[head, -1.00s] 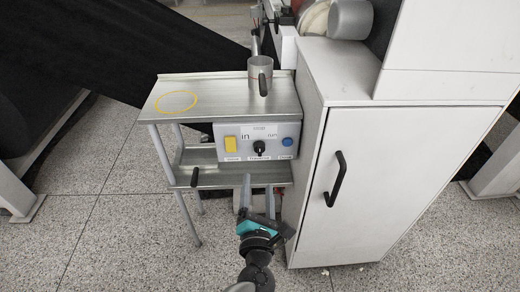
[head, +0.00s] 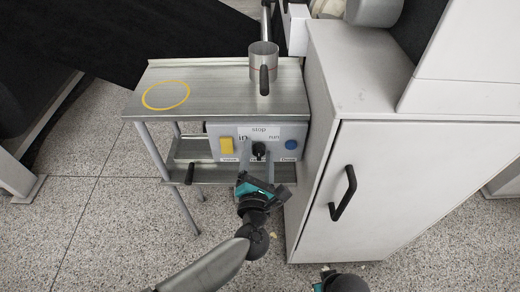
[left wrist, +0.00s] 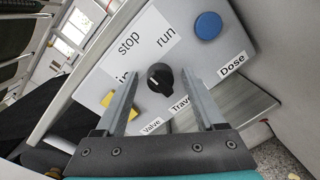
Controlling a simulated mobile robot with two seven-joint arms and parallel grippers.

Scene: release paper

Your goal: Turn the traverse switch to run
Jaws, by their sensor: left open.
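The traverse switch is a black rotary knob (left wrist: 160,79) on a grey control box (head: 214,152), also seen in the head view (head: 259,149). The words "in", "stop" and "run" are printed around it. Its pale mark seems to face "stop", though it is small. My left gripper (left wrist: 160,68) is open, with one finger on each side of the knob and visible gaps to it. In the head view my left gripper (head: 258,163) is just in front of the box. My right gripper (head: 318,287) only shows in part at the bottom edge; its fingers are hidden.
A steel cup (head: 257,72) stands on the shelf (head: 210,92) above. A white cabinet (head: 390,170) with a black handle (head: 344,193) stands close on the right. Speckled floor is open at left.

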